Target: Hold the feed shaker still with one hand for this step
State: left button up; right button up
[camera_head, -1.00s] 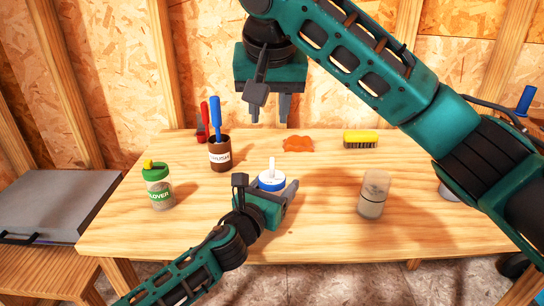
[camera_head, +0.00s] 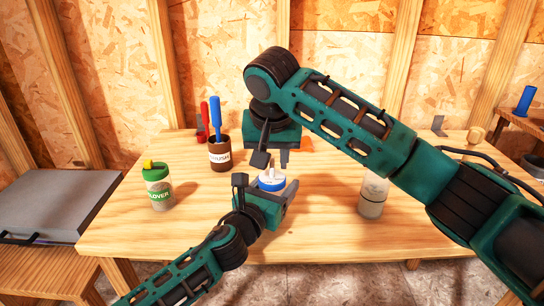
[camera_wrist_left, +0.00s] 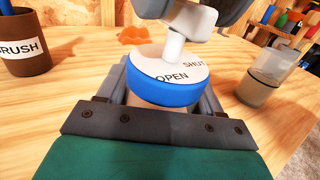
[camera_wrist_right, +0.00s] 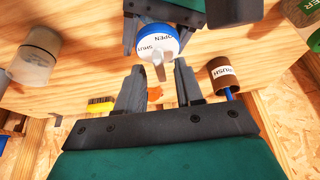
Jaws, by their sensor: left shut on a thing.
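The feed shaker (camera_head: 268,186) stands upright on the wooden table, with a blue lid rim and a white dial marked OPEN and SHUT. Its lid (camera_wrist_left: 165,92) fills the middle of the left wrist view, with a white upright handle (camera_wrist_left: 174,46) on top. My left gripper (camera_head: 284,198) is shut around the shaker's body from the near side. My right gripper (camera_head: 272,162) is just above the lid, pointing down. In the right wrist view its fingers (camera_wrist_right: 160,66) are apart, with the handle near the gap between their tips; I cannot tell whether they touch it.
A green-lidded shaker (camera_head: 158,188) and a brown pot (camera_head: 220,155) with a blue-handled brush stand left. A clear jar (camera_head: 372,198) stands right, partly behind my right arm. The front left tabletop is clear.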

grip_shut()
dwell(0.4)
dwell(0.4)
jog(key=n, duration=0.1)
jog(key=n+y, duration=0.1)
jog(key=n, duration=0.2)
jog(key=shift+w+d+n+y, duration=0.1)
jog(key=shift+d+n+y, duration=0.2)
jog(key=shift+y, duration=0.1)
jog(key=n+g+y, duration=0.1)
jog(key=n, duration=0.3)
jog(key=shift+w+d+n, duration=0.1)
jog(key=shift+n, duration=0.2)
jog(key=n+g, duration=0.1)
jog(key=n, duration=0.1)
jog(key=n+y, duration=0.1)
jog(key=n, duration=0.1)
jog(key=shift+w+n+g, duration=0.2)
jog(key=shift+n+g, duration=0.1)
jog(key=shift+g, duration=0.1)
jog(key=shift+w+d+n+g+y, duration=0.15)
jog(key=shift+n+g, duration=0.25)
jog(key=shift+n, duration=0.65)
jog(key=shift+a+n+g+y, duration=0.15)
jog(key=shift+n+g, duration=0.25)
jog(key=shift+n, duration=0.65)
jog(key=shift+d, duration=0.1)
